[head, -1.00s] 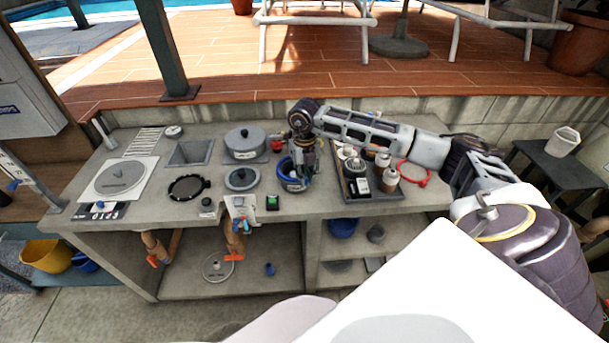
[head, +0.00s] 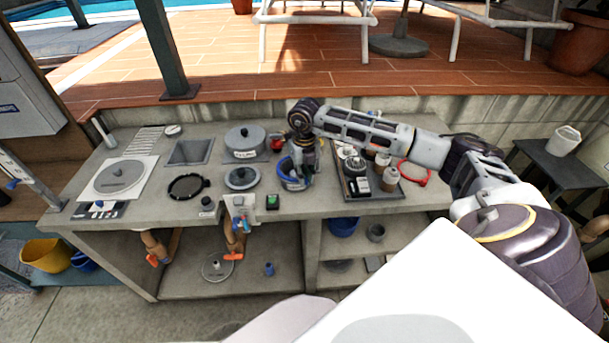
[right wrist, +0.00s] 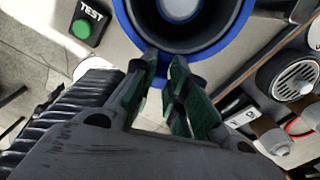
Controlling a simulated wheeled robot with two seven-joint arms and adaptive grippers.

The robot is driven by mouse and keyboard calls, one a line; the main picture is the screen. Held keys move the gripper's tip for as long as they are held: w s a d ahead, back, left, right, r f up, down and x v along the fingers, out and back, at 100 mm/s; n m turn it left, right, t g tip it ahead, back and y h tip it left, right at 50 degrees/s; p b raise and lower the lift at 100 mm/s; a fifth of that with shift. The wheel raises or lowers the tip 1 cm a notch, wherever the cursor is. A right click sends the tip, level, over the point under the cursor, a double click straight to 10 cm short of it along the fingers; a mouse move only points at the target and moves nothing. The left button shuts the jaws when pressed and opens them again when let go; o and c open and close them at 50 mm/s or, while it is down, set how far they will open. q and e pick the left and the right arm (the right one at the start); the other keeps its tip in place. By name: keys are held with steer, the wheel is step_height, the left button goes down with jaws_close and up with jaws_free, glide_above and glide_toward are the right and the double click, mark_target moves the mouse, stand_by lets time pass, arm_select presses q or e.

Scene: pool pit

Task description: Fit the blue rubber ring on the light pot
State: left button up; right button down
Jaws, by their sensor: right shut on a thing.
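The blue rubber ring (head: 284,172) is at the front middle of the bench. It also shows in the right wrist view (right wrist: 126,28). It surrounds a round grey body, which looks like the light pot (right wrist: 151,18), with a pale round centre. I cannot tell whether the ring is seated on it or just above it. My right gripper (head: 304,172) reaches in from the right and points down at the ring. In the right wrist view its fingertips (right wrist: 163,68) are closed together on the ring's near edge. My left gripper is out of view.
A dark tray (head: 349,193) with small jars and fittings stands just right of the ring. A green TEST button (head: 272,201) is to the left. A grey lidded pot (head: 245,141) and a black ring (head: 188,187) lie further left.

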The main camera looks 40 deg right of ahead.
steer(key=c, duration=1.3)
jaws_free()
steer(key=shift+c, duration=0.2)
steer(key=shift+o, duration=0.8)
steer(key=shift+r, duration=0.2)
steer(key=shift+r+p, duration=1.3)
steer(key=shift+r, duration=1)
steer(key=shift+r, duration=0.1)
steer(key=shift+r+p, duration=1.05)
steer(key=shift+r, duration=0.85)
